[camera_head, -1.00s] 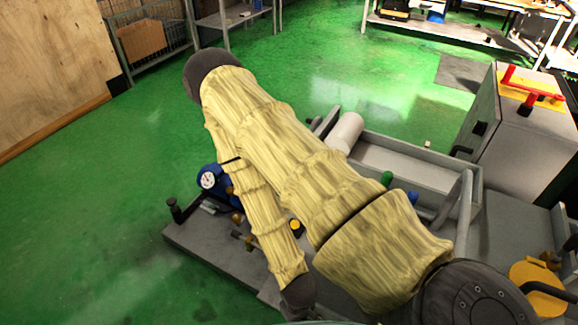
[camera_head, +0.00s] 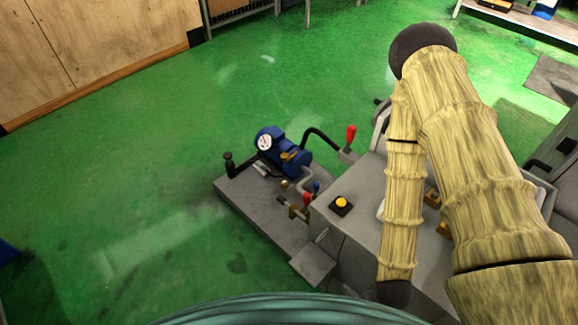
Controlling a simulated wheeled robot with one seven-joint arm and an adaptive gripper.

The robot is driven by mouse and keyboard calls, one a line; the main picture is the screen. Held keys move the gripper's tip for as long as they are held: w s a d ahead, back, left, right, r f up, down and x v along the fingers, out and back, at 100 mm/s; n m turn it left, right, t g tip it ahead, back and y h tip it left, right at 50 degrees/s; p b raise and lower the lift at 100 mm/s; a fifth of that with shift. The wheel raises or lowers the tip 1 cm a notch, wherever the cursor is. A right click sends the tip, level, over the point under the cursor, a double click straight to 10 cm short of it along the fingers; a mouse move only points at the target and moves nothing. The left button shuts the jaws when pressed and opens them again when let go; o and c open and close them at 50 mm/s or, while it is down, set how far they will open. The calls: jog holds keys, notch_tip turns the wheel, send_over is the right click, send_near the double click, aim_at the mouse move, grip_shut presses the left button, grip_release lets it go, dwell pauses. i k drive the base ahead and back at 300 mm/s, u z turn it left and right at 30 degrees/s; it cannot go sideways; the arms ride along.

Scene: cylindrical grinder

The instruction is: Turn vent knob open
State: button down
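A blue pump-like unit (camera_head: 288,148) with a round white gauge (camera_head: 264,142) sits at the back of a grey machine base. A small brass-coloured knob or fitting (camera_head: 290,157) is on its front. Nearer, a brass valve group (camera_head: 292,207) has a red handle (camera_head: 307,200) and a blue handle (camera_head: 317,187). I cannot tell which of these is the vent knob. My gripper is not in view. My arm, in a yellow sleeve, folds over the right side, and its lower dark joint is near the bottom edge, apart from these fittings.
A yellow button (camera_head: 341,203) is on the grey machine housing (camera_head: 350,240). A red-tipped lever (camera_head: 351,135) and a black post (camera_head: 229,164) rise from the machine. Green floor (camera_head: 130,190) is open at left. A wooden wall (camera_head: 100,50) is at upper left.

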aim_at(284, 157)
jog(key=u, duration=0.65)
jog(key=i, duration=1.45)
jog(key=z, duration=0.4)
